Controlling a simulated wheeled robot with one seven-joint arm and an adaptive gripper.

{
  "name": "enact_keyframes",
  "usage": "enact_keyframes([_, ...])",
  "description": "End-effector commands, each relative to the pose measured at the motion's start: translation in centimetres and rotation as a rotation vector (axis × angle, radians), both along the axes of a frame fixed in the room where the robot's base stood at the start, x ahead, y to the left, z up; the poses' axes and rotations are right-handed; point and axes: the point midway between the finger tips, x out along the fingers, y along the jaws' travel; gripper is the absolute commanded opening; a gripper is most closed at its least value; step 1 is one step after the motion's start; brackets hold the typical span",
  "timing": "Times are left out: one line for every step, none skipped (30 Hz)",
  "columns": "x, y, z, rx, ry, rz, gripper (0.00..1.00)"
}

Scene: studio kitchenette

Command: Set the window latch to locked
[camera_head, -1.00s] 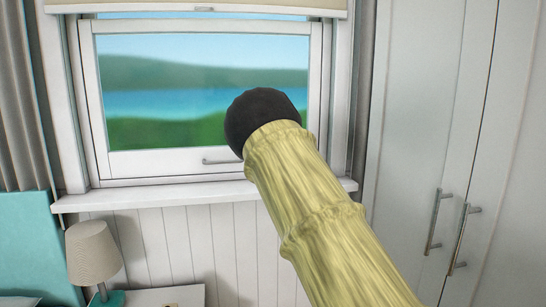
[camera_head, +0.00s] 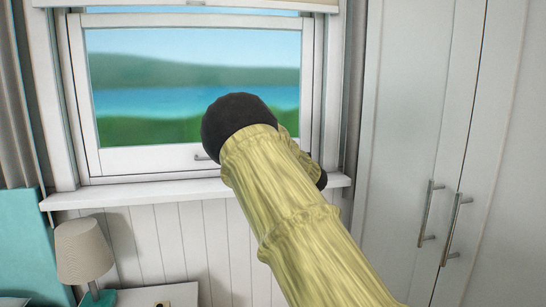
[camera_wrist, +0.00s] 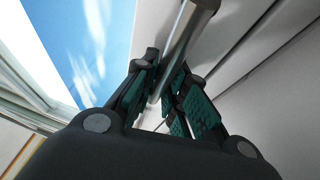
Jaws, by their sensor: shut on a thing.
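The window (camera_head: 190,90) is in the upper left of the head view, with a white frame and a view of hills and water. A small metal latch handle (camera_head: 201,158) shows on its lower rail, mostly hidden behind my yellow-sleeved arm. In the wrist view, my gripper (camera_wrist: 170,80) has its green-padded fingers closed around a grey metal bar (camera_wrist: 194,22), which appears to be the latch handle. The bar slants up and to the right. My gripper is hidden in the head view, and the latch's exact setting cannot be told.
A white sill (camera_head: 120,195) runs under the window. A lamp (camera_head: 82,250) stands on a bedside table (camera_head: 165,294) at lower left, beside a teal bed (camera_head: 25,240). A tall white wardrobe (camera_head: 405,110) with bar handles fills the right.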

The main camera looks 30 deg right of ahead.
Motion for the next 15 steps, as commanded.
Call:
enact_keyframes([-0.08,-0.14,-0.30,0.000,0.004,-0.002,0.00])
enact_keyframes([-0.08,-0.14,-0.31,0.000,0.004,-0.002,0.19])
enact_keyframes([-0.09,-0.13,-0.30,0.000,0.004,-0.002,0.26])
enact_keyframes([-0.07,-0.11,-0.29,0.000,0.004,-0.002,0.32])
enact_keyframes([-0.06,-0.09,-0.28,0.000,0.004,-0.001,0.35])
enact_keyframes([-0.04,-0.05,-0.25,0.001,0.003,-0.001,0.35])
enact_keyframes([-0.02,-0.01,-0.22,0.001,0.003,0.000,0.35])
enact_keyframes([-0.01,0.01,-0.20,0.001,0.003,0.000,0.35])
enact_keyframes([0.01,0.04,-0.18,0.001,0.002,0.000,0.35])
enact_keyframes([0.01,0.06,-0.17,0.001,0.002,0.000,0.35])
enact_keyframes([0.02,0.07,-0.15,0.001,0.002,0.000,0.35])
enact_keyframes([0.02,0.07,-0.14,0.001,0.002,0.001,0.35])
enact_keyframes([0.01,0.07,-0.13,0.001,0.001,0.001,0.35])
enact_keyframes([-0.03,0.06,-0.13,0.001,0.001,0.000,0.35])
enact_keyframes([-0.13,0.04,-0.14,0.001,0.001,0.000,0.35])
